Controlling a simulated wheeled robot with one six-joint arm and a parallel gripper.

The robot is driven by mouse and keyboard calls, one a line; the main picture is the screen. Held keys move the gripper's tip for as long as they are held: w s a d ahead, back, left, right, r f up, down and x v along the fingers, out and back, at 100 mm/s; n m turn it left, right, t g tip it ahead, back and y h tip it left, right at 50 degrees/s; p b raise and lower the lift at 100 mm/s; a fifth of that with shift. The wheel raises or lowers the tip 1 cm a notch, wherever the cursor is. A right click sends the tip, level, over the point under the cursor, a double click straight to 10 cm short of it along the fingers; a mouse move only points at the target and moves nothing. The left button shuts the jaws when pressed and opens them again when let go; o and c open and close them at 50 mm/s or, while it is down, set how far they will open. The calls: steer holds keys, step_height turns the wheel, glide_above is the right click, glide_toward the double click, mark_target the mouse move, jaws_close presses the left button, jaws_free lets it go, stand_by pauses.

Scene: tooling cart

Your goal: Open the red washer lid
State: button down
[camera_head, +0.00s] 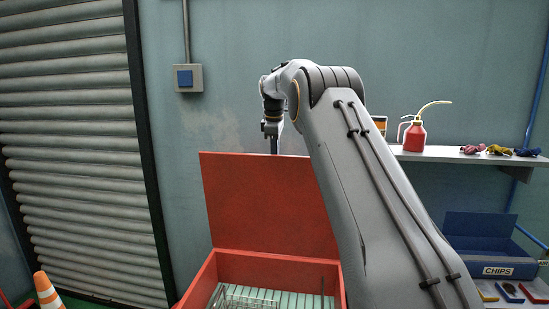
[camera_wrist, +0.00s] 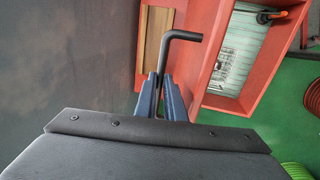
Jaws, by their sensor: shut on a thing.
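The red washer lid (camera_head: 265,200) stands raised, tilted back, above the red washer basin (camera_head: 220,266) in the head view. In the wrist view the lid (camera_wrist: 200,14) appears beside the basin (camera_wrist: 285,55). My gripper (camera_head: 273,134) is at the lid's top edge in the head view, its lower part hidden behind the lid. In the wrist view my gripper (camera_wrist: 162,85) has its blue fingers shut on a black bent rod (camera_wrist: 184,36). The rod's hooked end points right, toward the lid; I cannot tell whether it touches.
A wire basket (camera_head: 245,300) sits in the basin. A wall shelf (camera_head: 465,157) at right holds a red oil can (camera_head: 414,137) and rags. A blue chips bin (camera_head: 488,264) stands lower right. An orange cone (camera_head: 48,291) is at lower left, near the shutter (camera_head: 75,150).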

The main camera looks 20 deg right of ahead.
steer(key=shift+s+f, duration=0.15)
steer(key=shift+f, duration=0.4)
steer(key=c, duration=2.2)
jaws_free()
steer(key=o, duration=0.4)
steer(key=shift+a, duration=0.1)
steer(key=shift+c, duration=0.2)
steer(key=b+v, duration=0.3)
steer(key=v, duration=0.5)
steer(key=shift+r, duration=0.2)
